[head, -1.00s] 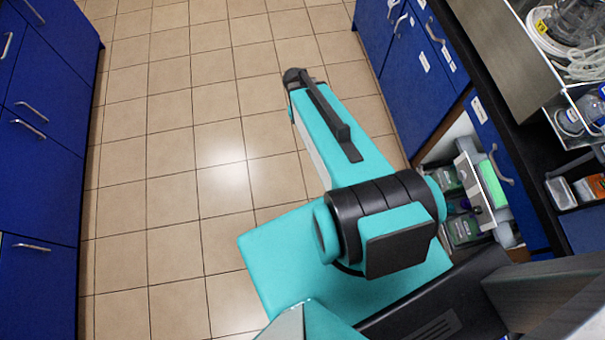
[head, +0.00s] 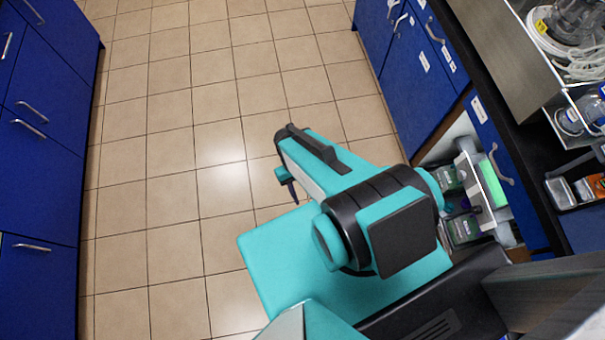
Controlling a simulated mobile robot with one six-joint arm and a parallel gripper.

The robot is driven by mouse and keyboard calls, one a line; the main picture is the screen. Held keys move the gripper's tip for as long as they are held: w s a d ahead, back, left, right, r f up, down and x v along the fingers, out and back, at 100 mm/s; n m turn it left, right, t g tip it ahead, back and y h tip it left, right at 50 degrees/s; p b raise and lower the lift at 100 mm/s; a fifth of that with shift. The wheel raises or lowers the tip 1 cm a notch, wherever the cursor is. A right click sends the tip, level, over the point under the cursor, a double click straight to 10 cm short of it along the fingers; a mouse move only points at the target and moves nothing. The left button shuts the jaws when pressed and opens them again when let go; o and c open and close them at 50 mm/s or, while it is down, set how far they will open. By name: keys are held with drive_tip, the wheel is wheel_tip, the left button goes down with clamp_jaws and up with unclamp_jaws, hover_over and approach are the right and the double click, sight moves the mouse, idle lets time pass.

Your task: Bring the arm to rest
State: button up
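My arm (head: 320,160), teal with black joint bands, reaches up and left from my body over the tiled floor. Its far section looks short, and a dark grey strip runs along its top. A small teal part with a dark, narrow tip, which looks like the end of my gripper (head: 291,190), shows below the left side of the arm. Most of the gripper is hidden behind the arm link. I cannot tell whether it is open or shut, or whether it holds anything.
Blue cabinets (head: 40,130) line the left side. At the right, blue cabinets (head: 400,70) stand under a dark bench with a metal tray (head: 500,45), tubing and bottles. A low open compartment with boxes (head: 463,205) is near my arm. The tiled floor (head: 190,130) between is clear.

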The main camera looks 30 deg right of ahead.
wheel_tip(320, 180, down, 3)
drive_tip(key=b, duration=0.3)
drive_tip(key=shift+s+f, duration=0.15)
idle(1.3)
